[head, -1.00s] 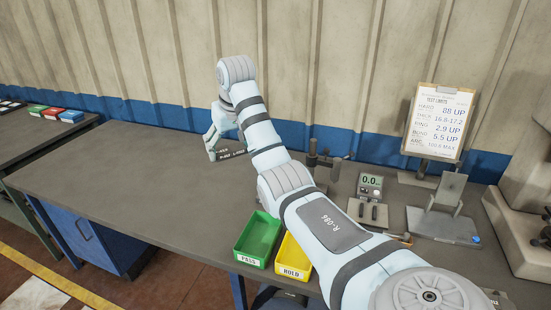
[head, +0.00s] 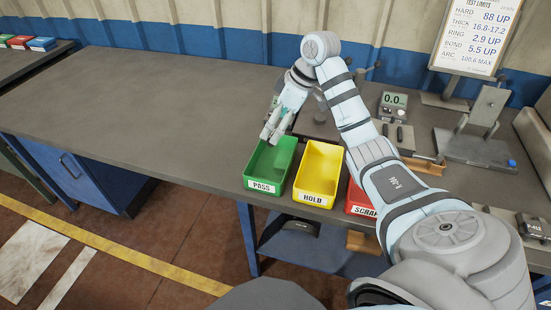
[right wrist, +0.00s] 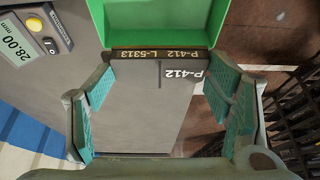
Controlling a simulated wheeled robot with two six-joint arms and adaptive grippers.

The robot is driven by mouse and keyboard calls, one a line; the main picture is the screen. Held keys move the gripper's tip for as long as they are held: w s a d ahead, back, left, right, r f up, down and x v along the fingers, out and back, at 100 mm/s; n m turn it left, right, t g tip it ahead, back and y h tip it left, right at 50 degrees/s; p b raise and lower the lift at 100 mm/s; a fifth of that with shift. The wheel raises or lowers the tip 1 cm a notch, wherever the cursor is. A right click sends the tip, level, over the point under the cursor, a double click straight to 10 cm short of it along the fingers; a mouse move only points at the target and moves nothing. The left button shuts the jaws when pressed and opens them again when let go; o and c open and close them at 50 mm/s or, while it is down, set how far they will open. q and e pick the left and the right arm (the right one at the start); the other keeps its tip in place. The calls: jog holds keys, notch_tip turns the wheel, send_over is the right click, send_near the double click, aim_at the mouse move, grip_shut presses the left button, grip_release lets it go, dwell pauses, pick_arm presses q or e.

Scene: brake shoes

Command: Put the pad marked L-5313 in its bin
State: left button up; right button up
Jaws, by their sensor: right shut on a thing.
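My right gripper (head: 274,130) is at the back rim of the green PASS bin (head: 269,163), pointing down. In the right wrist view its teal-padded fingers stand on both sides of a grey pad (right wrist: 135,105), and it is shut on it. The pad's dark edge reads P-412 L-5313, and its face reads P-412. The green bin (right wrist: 165,28) shows just beyond that edge; I cannot tell whether they touch. In the head view the gripper mostly hides the pad. The bin's visible inside looks empty. My left gripper is out of view.
The yellow HOLD bin (head: 318,174) and red SCRAP bin (head: 358,200) stand right of the green one, along the bench's front edge. A 0.0 gauge (head: 394,101), a stand (head: 484,115) and a limits board (head: 484,35) are behind my arm. The left bench top (head: 150,110) is clear.

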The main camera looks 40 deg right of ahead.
send_over(272, 168)
jog(key=f, duration=0.9)
jog(key=shift+s+d+f+b, duration=0.25)
jog(key=shift+s+d+b, duration=0.1)
jog(key=shift+s+d, duration=0.05)
jog(key=shift+s+f, duration=0.15)
jog(key=shift+f, duration=0.15)
notch_tip(272, 168, down, 4)
jog(key=shift+f+b, duration=0.1)
jog(key=shift+b, duration=0.5)
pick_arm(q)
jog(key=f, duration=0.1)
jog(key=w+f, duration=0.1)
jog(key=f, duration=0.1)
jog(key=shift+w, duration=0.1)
pick_arm(e)
jog(key=o, duration=1.4)
jog(key=shift+f, duration=0.1)
pick_arm(q)
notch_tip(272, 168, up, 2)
jog(key=p, duration=0.2)
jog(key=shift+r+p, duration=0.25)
jog(key=shift+p, duration=0.15)
pick_arm(e)
jog(key=v, duration=1.2)
jog(key=shift+r, duration=0.2)
